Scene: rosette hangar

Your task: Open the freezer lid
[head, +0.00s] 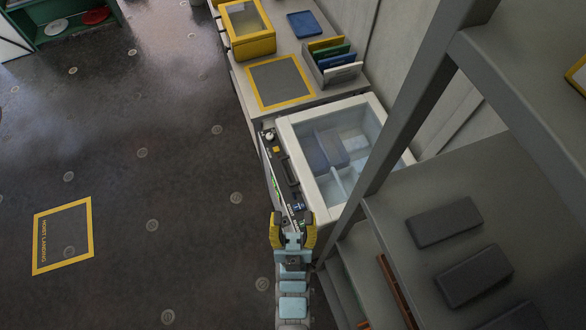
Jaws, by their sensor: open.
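The freezer (325,212) is a white box at the centre right. A white-framed lid (298,125) with a see-through pane appears to lie flat on top. White dividers and a blue-grey block (331,148) show inside through it. A dark bar handle (289,171) sits along its left edge. My gripper (292,225), with yellow fingers, is open at the freezer's near left corner, below the handle in the picture. Nothing shows between the fingers. I cannot tell its height or whether it touches anything.
A grey shelf unit (430,180) with dark blocks stands close on the right, its post crossing in front of the freezer. Behind the freezer, a counter holds a yellow-edged mat (280,82), a yellow box (247,30) and a file rack (333,65). The left floor is largely clear.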

